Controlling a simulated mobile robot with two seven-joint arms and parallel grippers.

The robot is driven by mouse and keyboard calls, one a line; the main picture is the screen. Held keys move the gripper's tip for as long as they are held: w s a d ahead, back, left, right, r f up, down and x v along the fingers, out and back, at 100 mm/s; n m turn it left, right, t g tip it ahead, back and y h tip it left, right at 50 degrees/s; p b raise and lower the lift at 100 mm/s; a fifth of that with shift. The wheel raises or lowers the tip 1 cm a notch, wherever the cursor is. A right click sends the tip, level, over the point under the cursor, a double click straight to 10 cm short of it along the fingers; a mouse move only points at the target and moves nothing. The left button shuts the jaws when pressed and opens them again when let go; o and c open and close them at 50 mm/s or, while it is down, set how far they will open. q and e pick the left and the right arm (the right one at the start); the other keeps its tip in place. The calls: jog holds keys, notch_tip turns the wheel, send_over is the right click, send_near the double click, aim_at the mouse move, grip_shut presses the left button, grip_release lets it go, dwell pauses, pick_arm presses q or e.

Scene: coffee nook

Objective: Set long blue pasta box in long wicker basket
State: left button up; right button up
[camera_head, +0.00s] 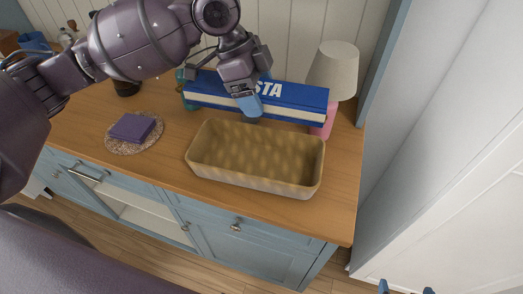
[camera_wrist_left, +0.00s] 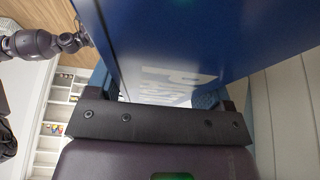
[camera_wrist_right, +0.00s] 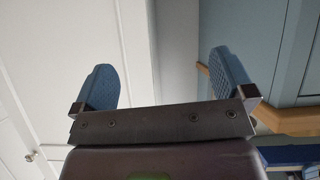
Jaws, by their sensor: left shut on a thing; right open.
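The long blue pasta box (camera_head: 295,97) is held level above the counter, just behind the long wicker basket (camera_head: 255,183). My left gripper (camera_head: 250,102) is shut on the box near its middle, and the box fills much of the left wrist view (camera_wrist_left: 200,45). The basket stands on the counter and its visible inside is empty. My right gripper is open and empty in the right wrist view (camera_wrist_right: 163,80); only its fingertips (camera_head: 405,289) show at the bottom right of the head view.
A lamp with a pale shade (camera_head: 334,68) and pink base stands close to the box's right end. A purple stack (camera_head: 132,127) lies on a round woven mat (camera_head: 115,147) at left. A dark container (camera_head: 127,88) stands behind it. The counter (camera_head: 343,205) right of the basket is clear.

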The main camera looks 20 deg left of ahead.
pick_arm(q)
send_over(263, 166)
jog(key=a, duration=0.1)
notch_tip(263, 166, down, 6)
notch_tip(263, 166, down, 8)
jog(key=shift+a+r+b, duration=0.15)
jog(key=shift+r+b, duration=0.1)
jog(key=shift+b, duration=0.6)
jog(key=shift+f, duration=0.6)
notch_tip(263, 166, down, 5)
jog(key=shift+b, duration=0.4)
pick_arm(e)
jog(key=f, duration=0.2)
jog(key=shift+s+f, duration=0.35)
jog(key=shift+f, duration=0.05)
pick_arm(q)
jog(key=o, duration=1.3)
jog(key=shift+f, duration=0.15)
jog(key=shift+c, duration=0.2)
jog(key=p+v, duration=0.1)
jog(key=v, duration=1.1)
pick_arm(e)
jog(key=shift+s+r, duration=0.2)
jog(key=shift+r, duration=0.35)
jog(key=shift+w+r, duration=0.15)
jog(key=shift+w, duration=0.05)
